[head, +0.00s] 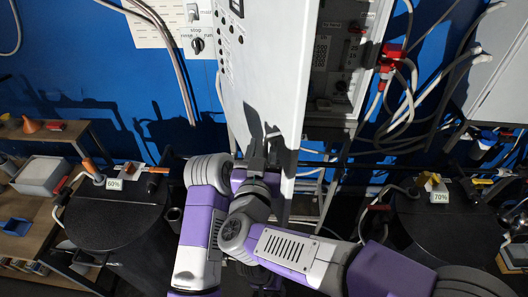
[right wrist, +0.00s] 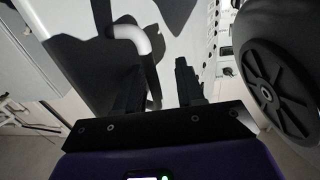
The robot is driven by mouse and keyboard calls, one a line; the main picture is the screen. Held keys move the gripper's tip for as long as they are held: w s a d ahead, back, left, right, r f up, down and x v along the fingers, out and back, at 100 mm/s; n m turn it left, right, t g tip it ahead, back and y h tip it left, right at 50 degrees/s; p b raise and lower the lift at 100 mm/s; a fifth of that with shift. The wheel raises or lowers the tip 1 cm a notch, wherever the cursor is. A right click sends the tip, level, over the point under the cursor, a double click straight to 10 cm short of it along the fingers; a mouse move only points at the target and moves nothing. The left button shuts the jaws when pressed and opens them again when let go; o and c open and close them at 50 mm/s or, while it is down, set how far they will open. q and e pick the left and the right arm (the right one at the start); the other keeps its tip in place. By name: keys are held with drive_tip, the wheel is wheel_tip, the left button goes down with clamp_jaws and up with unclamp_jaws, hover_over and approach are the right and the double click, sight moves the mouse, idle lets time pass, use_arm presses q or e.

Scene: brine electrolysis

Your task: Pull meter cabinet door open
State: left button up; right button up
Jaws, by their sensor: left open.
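The meter cabinet door (head: 272,70) is a tall pale grey panel. It stands ajar, with the cabinet's dark inside (head: 338,60) showing at its right. My right gripper (head: 260,148) is close to the door's lower face, its fingers pointing at the panel. In the right wrist view the right gripper (right wrist: 162,85) has its fingers apart. A pale bent bar handle (right wrist: 133,37) on the door reaches down beside the left finger; I cannot tell whether they touch. My left gripper (head: 262,276) is lower, dark and mostly hidden by my arms.
A black vessel labelled 60% (head: 115,225) stands at the left and one labelled 70% (head: 445,225) at the right. Loose cables (head: 400,105) hang right of the cabinet. A wooden bench (head: 45,215) is at the far left. My arms cross close together below the door.

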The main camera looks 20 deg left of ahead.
drive_tip(key=shift+s+d, duration=0.25)
drive_tip(key=shift+d, duration=0.1)
drive_tip(key=b+v, duration=0.1)
drive_tip(key=v, duration=0.6)
drive_tip(key=shift+b, duration=0.3)
drive_tip(key=shift+s+a, duration=0.1)
